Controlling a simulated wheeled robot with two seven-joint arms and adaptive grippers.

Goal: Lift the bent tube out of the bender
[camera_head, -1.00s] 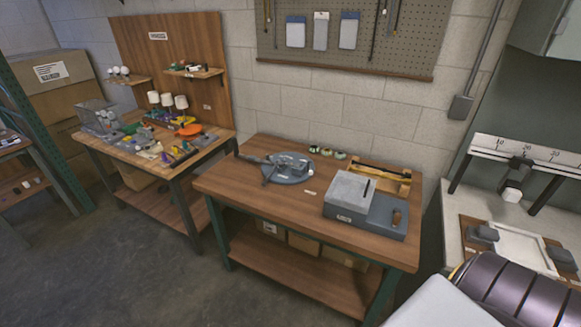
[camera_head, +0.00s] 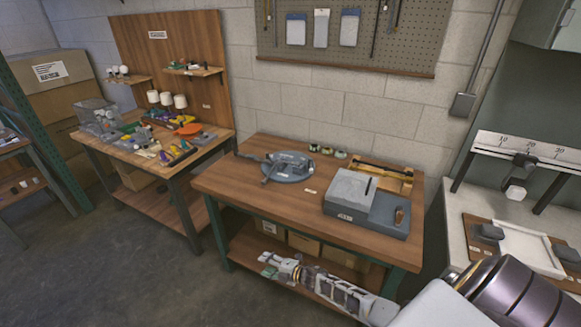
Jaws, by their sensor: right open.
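The bender (camera_head: 287,167) is a round grey plate with a lever arm and lies on the left part of the middle workbench. A thin dark grey piece sticks out to its left; I cannot tell whether this is the bent tube or part of the bender. My right gripper (camera_head: 268,264) is in front of the bench's front edge, low and well below the bench top, pointing left. Its jaws are open and empty, apart from the bender. My left gripper is not in view.
A grey block fixture (camera_head: 365,207) stands on the right of the workbench (camera_head: 240,195), with a wooden rack (camera_head: 385,178) behind it. Small dark-and-white rings (camera_head: 327,151) lie at the back. A cluttered side table (camera_head: 140,160) stands left. The bench's front left is clear.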

